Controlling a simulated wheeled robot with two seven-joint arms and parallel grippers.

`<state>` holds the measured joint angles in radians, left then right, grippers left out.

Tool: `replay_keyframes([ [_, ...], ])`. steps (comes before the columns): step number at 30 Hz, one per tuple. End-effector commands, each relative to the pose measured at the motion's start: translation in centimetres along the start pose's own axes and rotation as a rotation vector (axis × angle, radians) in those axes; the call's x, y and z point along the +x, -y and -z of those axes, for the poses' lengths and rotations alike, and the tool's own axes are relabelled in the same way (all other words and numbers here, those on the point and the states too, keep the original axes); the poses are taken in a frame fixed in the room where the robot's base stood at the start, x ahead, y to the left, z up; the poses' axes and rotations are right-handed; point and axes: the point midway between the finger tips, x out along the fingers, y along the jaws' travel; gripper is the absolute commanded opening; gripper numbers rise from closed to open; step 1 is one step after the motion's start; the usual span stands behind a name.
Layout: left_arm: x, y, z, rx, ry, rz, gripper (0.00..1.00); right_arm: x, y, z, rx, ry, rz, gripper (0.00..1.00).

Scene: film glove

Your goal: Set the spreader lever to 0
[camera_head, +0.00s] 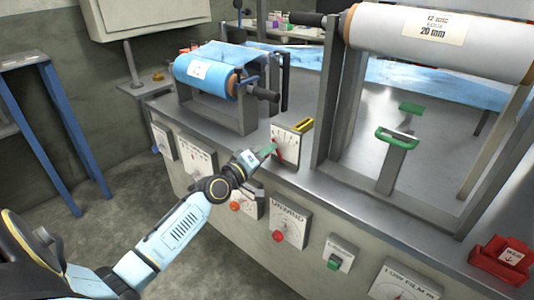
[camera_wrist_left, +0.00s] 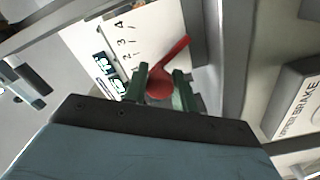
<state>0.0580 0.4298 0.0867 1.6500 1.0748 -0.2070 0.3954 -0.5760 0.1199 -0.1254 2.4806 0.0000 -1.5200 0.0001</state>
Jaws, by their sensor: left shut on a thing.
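The red spreader lever (camera_wrist_left: 174,62) sits on a white scale plate with printed numbers, 2, 3 and 4 being legible in the left wrist view. The plate (camera_head: 288,140) stands on the front of the bench top in the head view. My left gripper (camera_head: 270,149) reaches it from the lower left. In the left wrist view its green fingers (camera_wrist_left: 162,88) are shut on the lever around its round red part. The lever's arm points up and right there, away from the printed numbers. A 0 mark cannot be made out. My right gripper is not in view.
A blue film roll (camera_head: 196,71) stands behind left, and a large white roll (camera_head: 440,38) on a metal frame is at right. Below are panels with a red knob (camera_head: 278,236) and a green switch (camera_head: 333,264). A box lettered "BRAKE" (camera_wrist_left: 300,100) is nearby.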

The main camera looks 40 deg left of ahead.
Motion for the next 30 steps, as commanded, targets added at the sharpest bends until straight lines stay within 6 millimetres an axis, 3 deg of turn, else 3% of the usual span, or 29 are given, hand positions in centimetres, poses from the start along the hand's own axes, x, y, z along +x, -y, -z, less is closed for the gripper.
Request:
replay_keyframes([
  [17,0.01,0.15,0.08,-0.033,0.0,0.001,0.04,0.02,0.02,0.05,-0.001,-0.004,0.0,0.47],
  [18,0.01,0.15,0.08,-0.033,0.0,0.001,0.31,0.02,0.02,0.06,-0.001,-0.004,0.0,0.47],
  [22,0.01,0.14,0.08,-0.032,0.0,0.0,0.48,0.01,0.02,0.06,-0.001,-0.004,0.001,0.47],
  [30,-0.02,0.11,0.07,-0.031,0.0,0.0,0.49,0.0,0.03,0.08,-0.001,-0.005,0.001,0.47],
])
